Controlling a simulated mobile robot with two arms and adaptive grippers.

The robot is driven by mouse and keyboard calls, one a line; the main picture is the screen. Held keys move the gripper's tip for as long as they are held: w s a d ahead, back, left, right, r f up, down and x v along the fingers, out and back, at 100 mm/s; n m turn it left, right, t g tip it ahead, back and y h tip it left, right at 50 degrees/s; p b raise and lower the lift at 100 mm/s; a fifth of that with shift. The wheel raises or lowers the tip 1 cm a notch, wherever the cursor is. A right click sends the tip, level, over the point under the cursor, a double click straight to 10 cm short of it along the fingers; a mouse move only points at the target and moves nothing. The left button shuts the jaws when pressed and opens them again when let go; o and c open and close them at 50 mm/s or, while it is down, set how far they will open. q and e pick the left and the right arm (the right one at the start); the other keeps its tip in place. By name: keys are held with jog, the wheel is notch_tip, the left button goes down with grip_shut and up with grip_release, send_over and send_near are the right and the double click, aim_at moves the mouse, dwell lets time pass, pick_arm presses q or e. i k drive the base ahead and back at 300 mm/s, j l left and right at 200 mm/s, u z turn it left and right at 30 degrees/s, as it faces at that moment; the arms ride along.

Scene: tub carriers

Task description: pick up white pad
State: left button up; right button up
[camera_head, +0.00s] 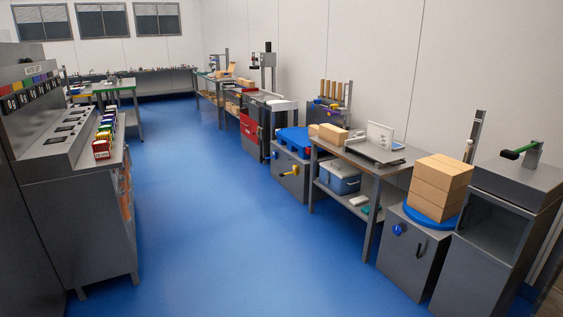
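A small flat white piece (358,200), which looks like a pad, lies on the lower shelf of the workbench at right of centre. A small green item (373,209) lies next to it. A white upright panel (380,135) stands on the top of the same bench, near a flat grey plate (369,150). I cannot tell for sure which white thing is the pad. Neither of my grippers shows in this view.
The workbench (385,168) also bears a cardboard box (333,133) and holds a blue tub (338,178) below. Stacked boxes (440,185) sit on a blue turntable at right. A grey console (70,180) stands at left. The blue floor (220,220) between is clear.

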aim_at(360, 134)
jog(key=i+j, duration=0.1)
jog(key=i, duration=2.05)
jog(key=i+j, duration=0.15)
jog(key=i, duration=2)
